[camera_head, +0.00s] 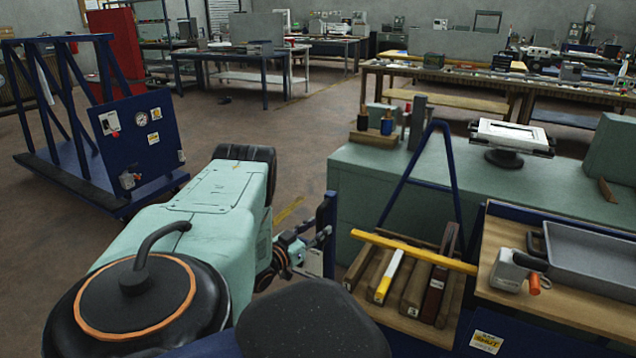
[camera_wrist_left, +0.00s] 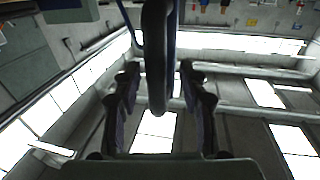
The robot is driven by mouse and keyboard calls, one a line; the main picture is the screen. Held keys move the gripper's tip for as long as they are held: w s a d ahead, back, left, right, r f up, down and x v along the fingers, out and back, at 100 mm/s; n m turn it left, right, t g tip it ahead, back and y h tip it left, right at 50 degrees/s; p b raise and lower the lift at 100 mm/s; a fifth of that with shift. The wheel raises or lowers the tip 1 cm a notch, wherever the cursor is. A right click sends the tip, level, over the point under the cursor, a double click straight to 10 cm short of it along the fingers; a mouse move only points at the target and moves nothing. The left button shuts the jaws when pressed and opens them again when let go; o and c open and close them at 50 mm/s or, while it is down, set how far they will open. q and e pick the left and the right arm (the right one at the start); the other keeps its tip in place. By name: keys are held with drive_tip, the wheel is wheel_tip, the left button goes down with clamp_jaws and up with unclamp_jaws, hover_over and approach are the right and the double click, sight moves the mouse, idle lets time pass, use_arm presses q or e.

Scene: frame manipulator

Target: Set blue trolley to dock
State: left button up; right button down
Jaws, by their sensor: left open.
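A blue-framed trolley (camera_head: 466,318) stands at the lower right, with wooden shelves, a blue upright and a yellow bar. A second blue frame (camera_head: 140,135) with a gauge panel and low base stands at the left; I cannot tell which part is the dock. My left gripper (camera_head: 312,246) is beside the blue upright, partly hidden behind my arm. In the left wrist view my left gripper (camera_wrist_left: 160,105) has its two fingers apart. A dark rounded bar (camera_wrist_left: 157,60) shows between them; I cannot tell if it touches. My right gripper is not in view.
The trolley carries wooden blocks (camera_head: 415,288), a grey tray (camera_head: 590,262) and a white device with an orange knob (camera_head: 511,270). A green bench (camera_head: 380,180) stands just behind it. Workbenches (camera_head: 500,85) line the back. Brown floor (camera_head: 240,125) is clear between the left frame and the bench.

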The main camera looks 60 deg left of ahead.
use_arm(q)
drive_tip(key=v, duration=1.1)
idle(0.3)
wheel_tip(320, 180, down, 8)
drive_tip(key=s+d+n+g, duration=0.1)
drive_tip(key=d+n+g, duration=0.2)
drive_tip(key=g, duration=0.2)
drive_tip(key=d+f+g+h+b, duration=0.15)
drive_tip(key=d+f, duration=0.25)
drive_tip(key=d, duration=0.4)
drive_tip(key=d+f+g+h, duration=0.2)
drive_tip(key=d+f+g, duration=0.15)
drive_tip(key=d, duration=0.45)
drive_tip(key=s+d+m+g+h+b, duration=0.1)
drive_tip(key=s+d, duration=0.4)
drive_tip(key=d, duration=0.6)
drive_tip(key=s+d+m+g+h+b, duration=0.1)
drive_tip(key=s+d+m+g, duration=0.4)
drive_tip(key=d, duration=0.6)
drive_tip(key=shift+s+r+m+g+h+b, duration=0.2)
drive_tip(key=shift+s+m+g+h+b, duration=0.15)
drive_tip(key=shift+s+g+b, duration=0.4)
